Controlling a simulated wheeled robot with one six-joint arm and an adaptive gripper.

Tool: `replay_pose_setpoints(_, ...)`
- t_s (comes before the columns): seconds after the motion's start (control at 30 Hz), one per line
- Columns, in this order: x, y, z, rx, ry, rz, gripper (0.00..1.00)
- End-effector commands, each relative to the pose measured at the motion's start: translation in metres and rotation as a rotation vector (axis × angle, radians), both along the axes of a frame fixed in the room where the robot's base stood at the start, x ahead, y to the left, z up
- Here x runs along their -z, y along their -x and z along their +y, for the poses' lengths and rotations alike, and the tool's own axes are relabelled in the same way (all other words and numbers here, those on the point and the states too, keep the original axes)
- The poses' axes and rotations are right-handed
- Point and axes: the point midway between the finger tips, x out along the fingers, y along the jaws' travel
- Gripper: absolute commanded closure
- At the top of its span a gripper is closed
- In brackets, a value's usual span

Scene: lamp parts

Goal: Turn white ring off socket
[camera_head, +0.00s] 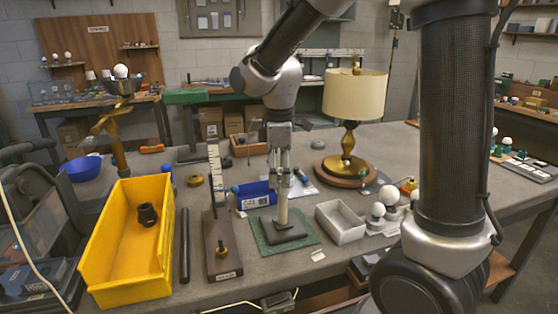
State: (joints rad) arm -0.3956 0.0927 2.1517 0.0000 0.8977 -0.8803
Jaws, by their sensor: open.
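A slim cream-coloured socket (283,208) stands upright on a dark block (286,233), which lies on a green mat (307,237). The white ring cannot be told apart from the pale socket at this size. My gripper (284,184) points straight down directly over the socket, with its jaws open. The fingertips are at or just above the socket's top. I cannot tell whether they touch it or reach around it.
A wooden stand with an upright strip (222,258) is left of the mat. A yellow bin (105,253) and dark rod (184,245) lie further left. An open white box (340,223) and white bulbs (389,196) are right. A shaded lamp (354,95) stands behind.

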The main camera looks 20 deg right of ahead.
Motion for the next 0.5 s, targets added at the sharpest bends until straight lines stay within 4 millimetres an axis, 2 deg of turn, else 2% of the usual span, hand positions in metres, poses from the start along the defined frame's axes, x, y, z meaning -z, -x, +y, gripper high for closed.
replay_pose_setpoints(0.27, 0.0023, 0.0001, -0.0001, 0.0, 0.0, 0.0, 0.23)
replay_pose_setpoints(0.5, 0.0021, 0.0, 0.0, 0.0, 0.0, 0.0, 0.65)
